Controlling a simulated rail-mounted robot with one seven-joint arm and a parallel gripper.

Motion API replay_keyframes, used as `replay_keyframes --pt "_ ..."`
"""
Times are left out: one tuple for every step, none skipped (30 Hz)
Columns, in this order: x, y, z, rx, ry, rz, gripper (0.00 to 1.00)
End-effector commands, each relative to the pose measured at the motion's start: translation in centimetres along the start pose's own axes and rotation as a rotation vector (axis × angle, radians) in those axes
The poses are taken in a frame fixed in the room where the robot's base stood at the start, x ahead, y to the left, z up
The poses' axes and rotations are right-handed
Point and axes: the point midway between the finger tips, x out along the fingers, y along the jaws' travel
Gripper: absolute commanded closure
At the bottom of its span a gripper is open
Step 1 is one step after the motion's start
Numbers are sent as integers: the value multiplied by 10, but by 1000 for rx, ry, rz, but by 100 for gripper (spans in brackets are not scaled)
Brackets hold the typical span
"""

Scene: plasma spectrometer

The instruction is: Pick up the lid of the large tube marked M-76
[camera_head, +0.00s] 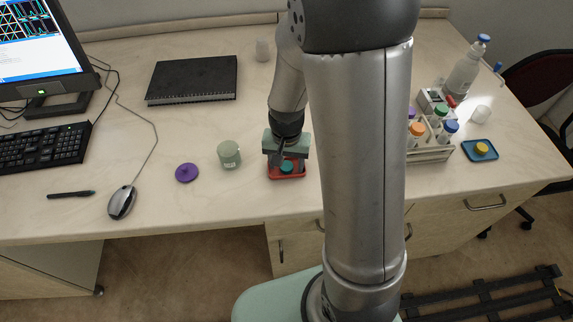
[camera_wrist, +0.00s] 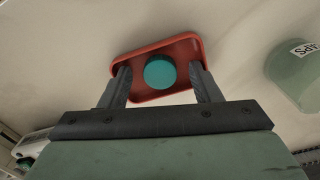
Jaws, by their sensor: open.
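A round teal lid (camera_wrist: 160,72) lies in a small red tray (camera_wrist: 183,47) on the desk. My gripper (camera_wrist: 161,82) is open above the tray, with one finger on each side of the lid in the wrist view. I cannot tell whether the fingers touch the lid or tray. In the head view, the lid (camera_head: 287,167) and red tray (camera_head: 288,176) show just below my gripper (camera_head: 285,158). Large tubes with orange (camera_head: 416,129), blue (camera_head: 449,127) and green (camera_head: 440,110) caps stand in a rack (camera_head: 430,154) at the right. No M-76 mark is readable.
A pale green jar (camera_head: 229,155) and a purple lid (camera_head: 187,172) are left of the red tray. A blue tray (camera_head: 480,150) with a yellow lid (camera_head: 482,148) lies right of the rack. A black notebook (camera_head: 193,79) lies behind. My arm hides the desk's middle.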

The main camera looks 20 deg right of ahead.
Motion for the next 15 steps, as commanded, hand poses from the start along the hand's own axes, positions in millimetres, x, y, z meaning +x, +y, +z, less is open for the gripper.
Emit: replay_keyframes --pt "0 0 0 0 0 0 43" --pt "0 0 0 0 0 0 48" --pt "0 0 0 0 0 0 59" --pt "0 0 0 0 0 0 68" --pt "0 0 0 0 0 0 76" --pt "0 0 0 0 0 0 87" --pt "0 0 0 0 0 0 90" --pt "0 0 0 0 0 0 90" --pt "0 0 0 0 0 0 90" --pt "0 0 0 0 0 0 90" --pt "0 0 0 0 0 0 90" --pt "0 0 0 0 0 0 90" --pt "0 0 0 0 0 0 90" --pt "0 0 0 0 0 0 90" --pt "0 0 0 0 0 0 90"
